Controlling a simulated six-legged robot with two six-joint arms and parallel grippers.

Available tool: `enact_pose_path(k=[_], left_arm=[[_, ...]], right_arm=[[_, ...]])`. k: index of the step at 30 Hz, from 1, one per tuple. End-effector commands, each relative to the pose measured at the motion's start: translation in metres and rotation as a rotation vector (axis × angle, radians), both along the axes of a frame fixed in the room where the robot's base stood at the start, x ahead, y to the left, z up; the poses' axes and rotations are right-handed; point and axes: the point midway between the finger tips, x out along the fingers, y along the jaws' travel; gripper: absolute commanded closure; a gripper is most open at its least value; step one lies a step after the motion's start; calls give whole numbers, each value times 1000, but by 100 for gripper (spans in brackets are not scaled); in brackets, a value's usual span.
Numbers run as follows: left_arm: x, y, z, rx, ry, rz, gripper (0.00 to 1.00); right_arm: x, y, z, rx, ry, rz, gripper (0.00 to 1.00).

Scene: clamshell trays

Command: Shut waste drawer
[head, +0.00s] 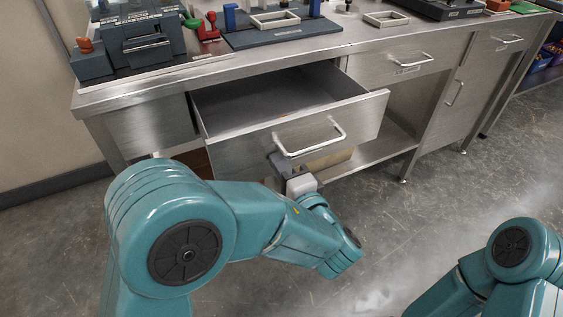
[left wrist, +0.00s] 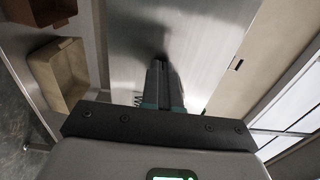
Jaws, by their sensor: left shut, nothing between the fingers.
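The steel drawer (head: 275,140) stands pulled out of the bench, and its inside looks empty. Its bar handle (head: 310,137) is on the front panel. My left gripper (head: 277,157) is at the lower part of the drawer front, just below the handle's left end. In the left wrist view its fingers (left wrist: 159,64) are together, empty, and point at the brushed metal face (left wrist: 195,35). A dark shadow or reflection lies at their tips; I cannot tell whether they touch. My right arm shows at the lower right of the head view, but its gripper is out of view.
The steel bench top (head: 225,68) carries a dark grey device (head: 145,40), a red stamp-like tool (head: 205,30) and a blue fixture board (head: 280,30). A tan bin (left wrist: 60,75) sits below the drawer level. Another closed drawer (head: 400,65) is at the right. Floor in front is clear.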

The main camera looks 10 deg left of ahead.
Motion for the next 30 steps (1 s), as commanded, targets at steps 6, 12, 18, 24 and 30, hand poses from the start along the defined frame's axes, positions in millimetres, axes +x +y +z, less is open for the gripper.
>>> enact_pose_path(k=[6, 12, 18, 24, 30], left_arm=[[-2, 0, 1, 0, -1, -2, 100], [1, 2, 0, 0, -1, 0, 100], [6, 6, -1, -1, -1, 0, 100], [31, 25, -3, -3, -3, 4, 100], [71, 55, -4, -2, -4, 6, 100]], right_arm=[[0, 0, 1, 0, 0, 0, 0], [0, 0, 1, 0, 0, -1, 0], [0, 0, -3, 0, 0, 0, 0], [0, 0, -16, 0, -1, -1, 0], [4, -4, -32, -2, -6, -15, 0]])
